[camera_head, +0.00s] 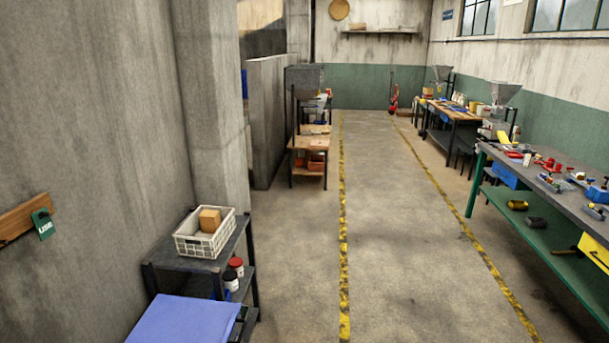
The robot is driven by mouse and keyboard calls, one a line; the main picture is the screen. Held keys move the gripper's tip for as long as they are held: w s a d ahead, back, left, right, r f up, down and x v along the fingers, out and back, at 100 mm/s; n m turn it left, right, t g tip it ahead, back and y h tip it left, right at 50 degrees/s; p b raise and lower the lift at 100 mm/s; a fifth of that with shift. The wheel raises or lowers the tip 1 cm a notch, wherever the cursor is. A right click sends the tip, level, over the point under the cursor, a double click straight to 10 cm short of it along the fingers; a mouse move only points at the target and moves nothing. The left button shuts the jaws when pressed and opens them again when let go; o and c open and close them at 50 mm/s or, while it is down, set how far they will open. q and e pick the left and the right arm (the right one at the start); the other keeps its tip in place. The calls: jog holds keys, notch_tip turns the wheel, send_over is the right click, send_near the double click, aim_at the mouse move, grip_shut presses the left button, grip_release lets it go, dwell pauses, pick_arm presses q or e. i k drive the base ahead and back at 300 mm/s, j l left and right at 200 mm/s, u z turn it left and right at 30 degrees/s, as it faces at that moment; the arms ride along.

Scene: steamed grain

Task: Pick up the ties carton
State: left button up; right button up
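A small brown carton (210,219) sits in a white slatted crate (191,246) on top of a dark shelf rack (158,273) at the lower left. It may be the ties carton, but no label is readable at this distance. The carton's lower part is hidden by the crate's wall. Neither of my grippers shows in the head view.
A blue flat surface (185,322) lies at the front left, close to the rack. Red-lidded jars (236,267) stand on the rack's lower shelf. A concrete aisle (395,220) between yellow lines is clear. A green-legged workbench (552,196) with tools stands right.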

aim_at(211, 219)
jog(key=i, duration=2.65)
jog(key=i+l+u, duration=0.1)
jog(key=i+u, duration=0.35)
jog(key=i+l+u, duration=0.45)
jog(key=i, duration=0.15)
jog(key=i+l+u, duration=0.4)
jog(key=i, duration=0.1)
